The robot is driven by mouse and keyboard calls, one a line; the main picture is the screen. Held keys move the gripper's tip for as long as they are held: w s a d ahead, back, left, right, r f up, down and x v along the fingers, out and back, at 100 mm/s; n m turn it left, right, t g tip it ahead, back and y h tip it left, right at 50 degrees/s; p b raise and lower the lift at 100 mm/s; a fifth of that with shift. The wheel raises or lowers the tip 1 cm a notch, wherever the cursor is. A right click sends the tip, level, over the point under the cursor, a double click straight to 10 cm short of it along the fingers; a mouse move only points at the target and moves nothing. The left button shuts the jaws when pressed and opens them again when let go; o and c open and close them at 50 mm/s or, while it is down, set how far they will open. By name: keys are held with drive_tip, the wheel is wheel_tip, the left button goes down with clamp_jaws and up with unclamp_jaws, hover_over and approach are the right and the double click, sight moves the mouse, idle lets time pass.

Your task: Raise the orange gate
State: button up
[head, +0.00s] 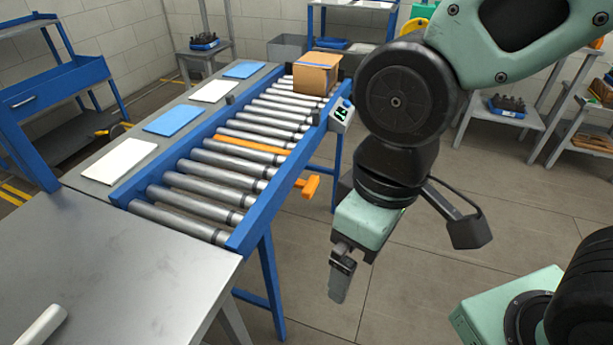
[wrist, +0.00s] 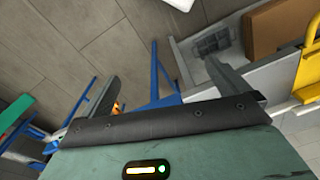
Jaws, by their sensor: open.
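An orange bar (head: 253,143) lies low across the roller conveyor (head: 247,219), between the metal rollers. An orange handle (head: 308,186) sticks out from the conveyor's right side rail. I cannot tell whether bar and handle are joined. My gripper (head: 341,283) points down over the floor, right of the conveyor and apart from the handle, nearer to the camera. In the wrist view my gripper (wrist: 165,88) shows its two fingers spread with nothing between them. A small orange patch behind the left finger there is too small to name.
A cardboard box (head: 316,74) stands at the conveyor's far end, near a small display (head: 341,114) on the right rail. White and blue sheets lie along the left ledge. A grey table (head: 110,270) adjoins the near end. The floor around my gripper is clear.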

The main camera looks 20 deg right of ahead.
drive_tip(key=shift+f, duration=0.1)
drive_tip(key=m+t+y+b, duration=1.1)
drive_tip(key=m+y+b, duration=0.4)
drive_tip(key=m, duration=1.8)
approach(316, 187)
drive_tip(key=shift+h, duration=0.5)
drive_tip(key=x, duration=0.3)
drive_tip(key=b+x, duration=0.1)
drive_tip(key=x, duration=0.2)
drive_tip(key=r+b+x, duration=0.1)
drive_tip(key=x, duration=0.3)
drive_tip(key=shift+s+a, duration=0.25)
drive_tip(key=shift+a, duration=0.05)
